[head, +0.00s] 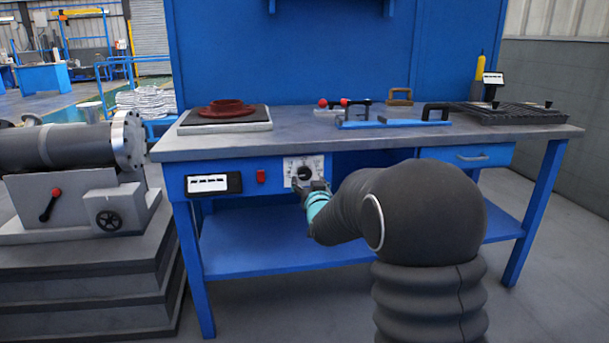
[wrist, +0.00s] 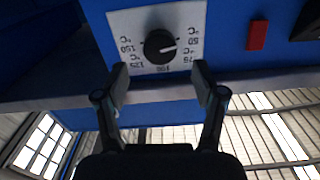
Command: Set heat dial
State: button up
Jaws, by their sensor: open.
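The heat dial is a black round knob (wrist: 159,45) on a white plate (wrist: 125,22) with printed temperatures from 50 to 150 °C. In the wrist view its white pointer mark points right, to the side of the 50 and 75 marks; the exact value is hard to read. In the head view the dial plate (head: 289,168) is on the blue bench front, partly covered by my gripper (head: 313,187). In the wrist view my gripper (wrist: 161,82) is open, its two fingers apart just below the knob in the picture. Nothing is between the fingers.
A red switch (head: 261,176) and a black-framed display (head: 213,184) are left of the dial. On the bench top (head: 300,128) are a hot plate (head: 226,126) with a red ring (head: 227,109), a blue fixture (head: 392,123) and a dark grate (head: 510,115). A drawer (head: 468,156) is right.

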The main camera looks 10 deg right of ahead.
aim_at(305, 174)
jog(key=shift+w+p, duration=0.3)
jog(key=shift+w, duration=2.35)
jog(key=shift+c, duration=0.2)
jog(key=c, duration=1.1)
